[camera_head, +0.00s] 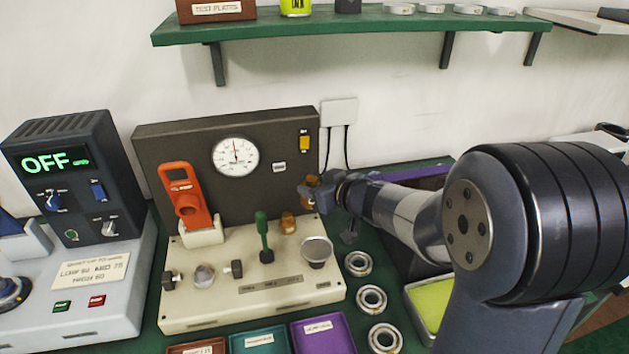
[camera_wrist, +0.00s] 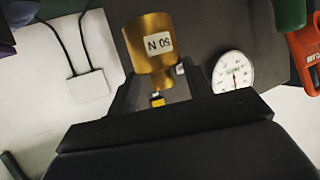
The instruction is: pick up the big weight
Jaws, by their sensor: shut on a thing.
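The big weight is a brass cylinder with a white label, seen upside down as "N 05" in the wrist view (camera_wrist: 150,50). My gripper (camera_wrist: 160,82) is shut on it, one dark finger on each side. In the head view my gripper (camera_head: 314,190) holds the big weight (camera_head: 308,184) in front of the right part of the dark panel, apparently above the cream base; the fingers partly hide it. A smaller brass piece (camera_head: 288,222) stands on the cream base, below and left of my gripper.
The cream base (camera_head: 250,298) carries a green-handled lever (camera_head: 262,235), a grey cup (camera_head: 316,250) and an orange device (camera_head: 186,198). A dial (camera_head: 235,156) is on the panel behind. Bearing rings (camera_head: 371,299) lie to the right. A green shelf (camera_head: 340,24) hangs above.

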